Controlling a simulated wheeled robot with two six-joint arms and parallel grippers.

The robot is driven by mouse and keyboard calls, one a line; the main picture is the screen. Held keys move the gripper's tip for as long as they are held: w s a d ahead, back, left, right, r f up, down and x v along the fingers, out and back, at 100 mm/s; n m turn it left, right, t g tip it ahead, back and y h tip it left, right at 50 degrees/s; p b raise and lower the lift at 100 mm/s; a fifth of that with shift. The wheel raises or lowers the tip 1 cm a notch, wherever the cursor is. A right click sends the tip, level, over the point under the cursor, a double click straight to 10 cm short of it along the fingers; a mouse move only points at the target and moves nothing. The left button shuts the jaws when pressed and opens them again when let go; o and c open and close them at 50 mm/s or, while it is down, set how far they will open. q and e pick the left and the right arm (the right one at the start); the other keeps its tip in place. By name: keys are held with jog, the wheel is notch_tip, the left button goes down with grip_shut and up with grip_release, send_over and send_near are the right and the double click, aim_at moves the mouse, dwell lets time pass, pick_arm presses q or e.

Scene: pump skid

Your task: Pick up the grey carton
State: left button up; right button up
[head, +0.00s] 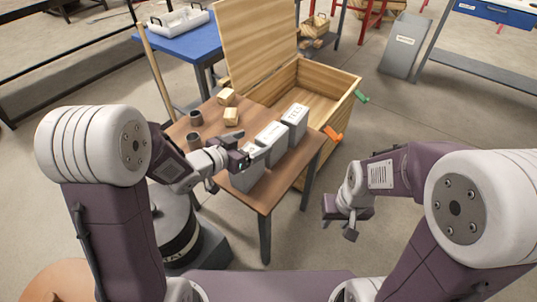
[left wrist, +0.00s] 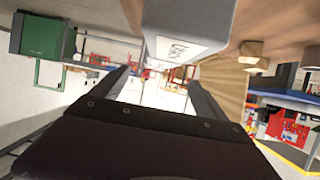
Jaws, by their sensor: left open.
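Three pale grey cartons stand in a row on the brown wooden table: a near one (head: 246,178), a middle one (head: 271,137) and a far one (head: 296,118) with dark lettering on top. The pictures do not single out one as the grey carton. My left gripper (head: 252,160) is open, over the near carton and partly hiding it. In the left wrist view a grey carton (left wrist: 185,35) shows at the top, beyond and above the two spread fingers (left wrist: 160,85), with nothing between them. My right gripper (head: 344,215) hangs right of the table, away from the cartons; its jaw opening is unclear.
Small wooden blocks (head: 231,116) and dark cups (head: 195,118) stand on the table's far left. An open wooden chest (head: 345,82) with raised lid (head: 255,40) is behind. A blue table (head: 185,45) holds a white tray (head: 180,20).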

aim_at(265, 139)
pick_arm(q)
jog(key=shift+f, duration=0.45)
jog(key=shift+a, duration=0.15)
jog(key=shift+w+f, duration=0.1)
jog(key=b+x, duration=0.1)
jog(key=x, duration=0.2)
jog(key=shift+w+d+b, duration=0.2)
jog(key=shift+d+b, duration=0.1)
jog(key=shift+d, duration=0.05)
jog(key=shift+w+d+f+b, duration=0.15)
jog(key=shift+w+f+b, duration=0.05)
jog(key=shift+f+b, duration=0.15)
jog(key=b+x, duration=0.1)
jog(key=x, duration=0.3)
jog(key=shift+f+b, duration=0.15)
jog(key=shift+b, duration=0.15)
jog(key=shift+w+d, duration=0.1)
jog(key=shift+w, duration=0.1)
pick_arm(e)
notch_tip(265, 139, down, 4)
jog(key=shift+f, duration=0.2)
